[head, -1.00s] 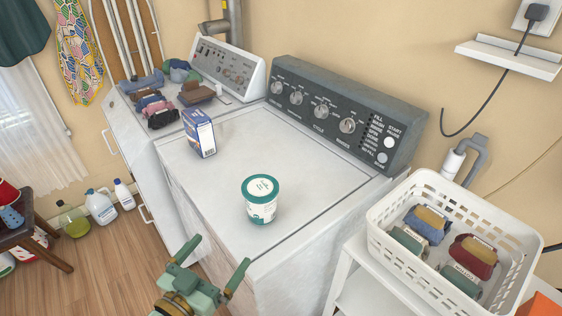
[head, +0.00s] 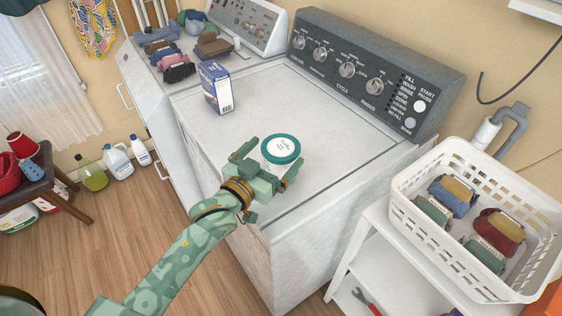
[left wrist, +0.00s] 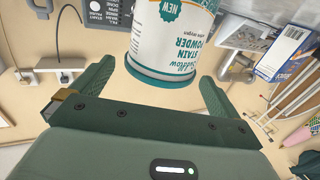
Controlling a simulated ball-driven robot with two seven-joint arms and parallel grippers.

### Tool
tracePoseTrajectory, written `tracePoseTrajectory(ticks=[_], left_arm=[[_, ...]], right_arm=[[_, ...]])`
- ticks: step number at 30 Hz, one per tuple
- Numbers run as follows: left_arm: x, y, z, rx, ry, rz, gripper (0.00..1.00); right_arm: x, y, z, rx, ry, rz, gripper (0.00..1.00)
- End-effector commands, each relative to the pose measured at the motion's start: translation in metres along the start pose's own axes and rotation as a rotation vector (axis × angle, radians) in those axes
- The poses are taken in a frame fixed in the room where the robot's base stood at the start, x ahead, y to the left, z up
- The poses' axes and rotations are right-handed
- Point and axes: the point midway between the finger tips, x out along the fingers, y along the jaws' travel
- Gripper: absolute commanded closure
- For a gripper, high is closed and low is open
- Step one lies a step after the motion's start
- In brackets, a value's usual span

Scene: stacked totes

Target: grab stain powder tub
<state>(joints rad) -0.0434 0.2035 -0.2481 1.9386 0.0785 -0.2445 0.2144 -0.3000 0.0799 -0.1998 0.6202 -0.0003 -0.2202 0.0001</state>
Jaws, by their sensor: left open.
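Gaps show between the tub and both fingers. The tub's lower part is hidden by my gripper in the head view. My right gripper is not in view.
Folded cloths (head: 180,72) lie on the neighbouring machine. The washer's control panel (head: 375,75) rises at the back. A white basket (head: 405,185) of bundles stands at right. The washer top right of the tub is clear.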

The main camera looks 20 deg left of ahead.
Motion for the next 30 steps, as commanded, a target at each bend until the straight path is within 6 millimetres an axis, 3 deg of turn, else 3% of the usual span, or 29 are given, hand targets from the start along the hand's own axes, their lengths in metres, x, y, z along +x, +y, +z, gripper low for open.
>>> tracePoseTrajectory(ticks=[6, 14, 15, 20, 30], left_arm=[[0.035, 0.0, 0.007, -0.001, 0.0, 0.0, 0.0], [0.04, 0.0, 0.005, 0.0, 0.0, 0.0, 0.0], [0.04, 0.0, 0.005, 0.0, 0.0, 0.0, 0.03], [0.04, 0.0, 0.005, 0.0, 0.0, 0.0, 0.47], [0.04, 0.0, 0.0, 0.001, 0.002, 0.0, 0.47]], right_arm=[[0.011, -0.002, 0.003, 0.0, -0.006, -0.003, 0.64], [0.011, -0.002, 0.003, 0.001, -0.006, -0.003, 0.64], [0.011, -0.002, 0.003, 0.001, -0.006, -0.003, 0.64], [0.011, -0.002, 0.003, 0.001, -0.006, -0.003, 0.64], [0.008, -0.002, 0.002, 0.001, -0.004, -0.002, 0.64]])
